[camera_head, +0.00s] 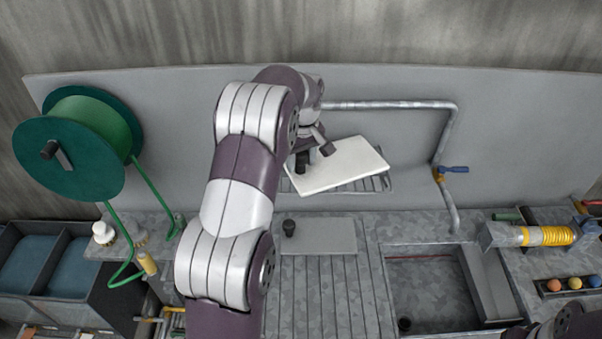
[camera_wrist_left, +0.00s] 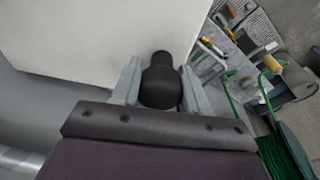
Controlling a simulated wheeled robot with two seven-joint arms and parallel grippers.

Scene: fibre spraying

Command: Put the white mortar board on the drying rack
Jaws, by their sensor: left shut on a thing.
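The white mortar board (camera_head: 345,167) is a flat pale slab in front of the back panel, over a slatted rack (camera_head: 376,184). Whether it touches the slats I cannot tell. My left gripper (camera_head: 316,146) is at the board's upper left. The left wrist view shows its two fingers (camera_wrist_left: 160,88) shut around a black knob (camera_wrist_left: 160,62) at the edge of the white board (camera_wrist_left: 85,35). The board hides most of the rack; only its front and right slats show. My right gripper is out of view.
A grey plate (camera_head: 328,236) with a black knob lies on the ribbed worktop below. A sink (camera_head: 428,290) is at the right, with a pipe and blue-handled valve (camera_head: 454,170) above. A green hose reel (camera_head: 80,145) stands left. A yellow-wrapped tool (camera_head: 548,236) lies right.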

